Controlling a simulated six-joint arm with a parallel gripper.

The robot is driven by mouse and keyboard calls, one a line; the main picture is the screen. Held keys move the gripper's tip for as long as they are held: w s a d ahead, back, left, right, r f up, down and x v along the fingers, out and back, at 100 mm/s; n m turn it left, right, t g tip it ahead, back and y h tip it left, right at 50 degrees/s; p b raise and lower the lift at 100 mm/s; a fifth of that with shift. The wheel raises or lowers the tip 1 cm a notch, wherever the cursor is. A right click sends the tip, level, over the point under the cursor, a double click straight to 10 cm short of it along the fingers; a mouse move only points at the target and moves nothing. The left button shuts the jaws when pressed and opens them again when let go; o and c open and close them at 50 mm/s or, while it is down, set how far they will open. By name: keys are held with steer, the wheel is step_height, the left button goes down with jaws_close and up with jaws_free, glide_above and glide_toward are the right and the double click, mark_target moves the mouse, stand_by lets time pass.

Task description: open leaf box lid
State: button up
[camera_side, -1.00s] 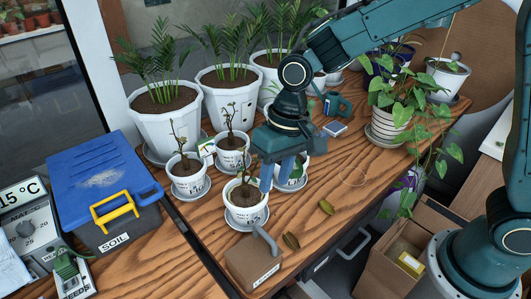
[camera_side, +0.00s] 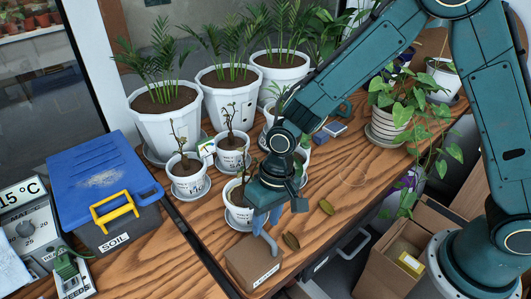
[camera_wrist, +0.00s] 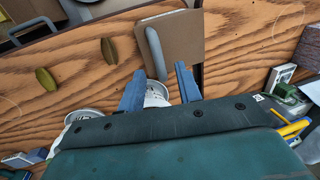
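The leaf box (camera_side: 252,268) is a small brown box with a white label at the front edge of the table. Its lid is shut and carries a grey bent handle (camera_side: 268,243). In the wrist view the box's brown top (camera_wrist: 182,42) is ahead of my fingers, with the handle (camera_wrist: 155,52) on its left side. My gripper (camera_side: 267,222) is just behind and above the handle in the side view. The wrist view shows its two blue fingers (camera_wrist: 160,70) apart, with nothing gripped. In the wrist view the handle's end lies close to the gap between the fingertips.
Two dry leaves (camera_side: 291,241) (camera_side: 326,207) lie right of the box. A white pot (camera_side: 238,213) with a seedling stands close behind my gripper, among several other pots. A soil bin (camera_side: 130,226) with a blue lid (camera_side: 75,170) is at left.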

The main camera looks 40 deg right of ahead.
steer(key=shift+a+f, duration=0.15)
steer(key=shift+f, duration=0.8)
jaws_close()
